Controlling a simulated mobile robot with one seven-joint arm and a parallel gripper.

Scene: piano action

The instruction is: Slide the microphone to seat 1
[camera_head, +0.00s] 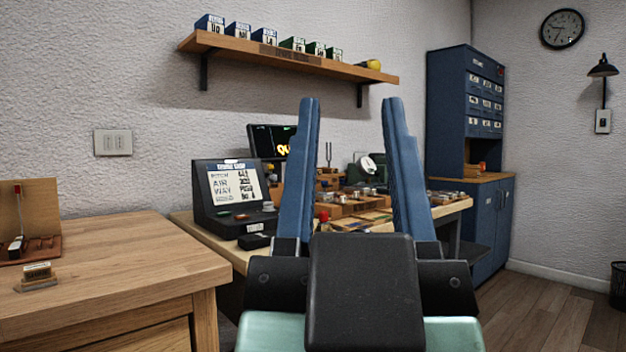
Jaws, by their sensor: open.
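My gripper (351,105) is open and empty, with its two blue fingers pointing up and forward in the middle of the view. It is in front of the far workbench (190,222) and hides part of it. I cannot make out a microphone for certain, nor a seat marked 1. A dark console (234,195) with a lit text screen stands on the left of that bench. Small parts and a wooden rack (350,207) show between the fingers, too small to tell apart.
A wooden cabinet (110,262) fills the left foreground, with a small labelled block (37,276) on top. A shelf (290,58) with several boxes hangs on the wall. A tall blue cabinet (465,120) stands at right. The floor (550,310) at lower right is clear.

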